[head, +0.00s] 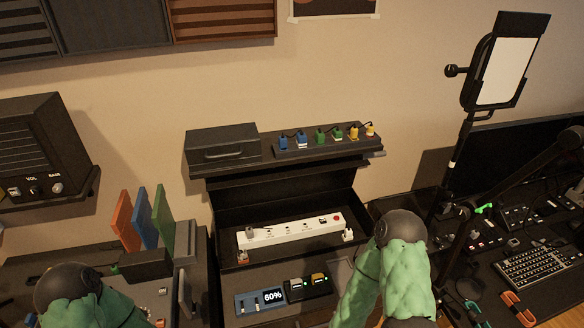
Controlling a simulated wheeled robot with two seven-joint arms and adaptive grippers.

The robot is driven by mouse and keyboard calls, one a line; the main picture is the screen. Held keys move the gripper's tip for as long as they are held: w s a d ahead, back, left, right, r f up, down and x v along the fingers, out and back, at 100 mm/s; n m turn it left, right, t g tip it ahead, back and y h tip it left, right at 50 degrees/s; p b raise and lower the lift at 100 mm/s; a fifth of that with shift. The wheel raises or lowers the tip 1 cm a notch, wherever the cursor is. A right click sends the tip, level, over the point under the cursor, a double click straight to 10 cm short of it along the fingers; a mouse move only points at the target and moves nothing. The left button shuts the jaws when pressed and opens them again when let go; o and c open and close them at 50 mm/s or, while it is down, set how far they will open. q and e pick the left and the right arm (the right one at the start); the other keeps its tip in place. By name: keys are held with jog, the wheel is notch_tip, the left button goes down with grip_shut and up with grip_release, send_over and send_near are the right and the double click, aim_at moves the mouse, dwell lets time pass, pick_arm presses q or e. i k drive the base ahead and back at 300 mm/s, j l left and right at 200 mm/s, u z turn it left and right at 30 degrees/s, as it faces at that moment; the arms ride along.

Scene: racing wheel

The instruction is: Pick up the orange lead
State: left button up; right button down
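An orange looped item (518,308), which looks like the orange lead, lies on the dark desk at the lower right, below the keyboard. Its exact shape is hard to make out at this size. My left arm, in a green sleeve, shows at the lower left, and my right arm, also green, stands at the lower middle right. Neither gripper is in view.
A green looped item (472,311) lies left of the orange one. A keyboard (540,264) and control panels (528,217) fill the right desk. A stand holding a tablet (505,72) rises there. A white power strip (290,230) lies in the middle cabinet. Colored plugs (320,136) line the shelf.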

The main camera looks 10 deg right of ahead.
aim_at(518, 308)
jog(key=z, duration=2.4)
jog(key=j+u, duration=0.2)
jog(key=u, duration=1.75)
jog(key=l+z, duration=0.1)
jog(key=z, duration=1.95)
jog(key=i+u, duration=0.15)
jog(key=k+l, duration=0.05)
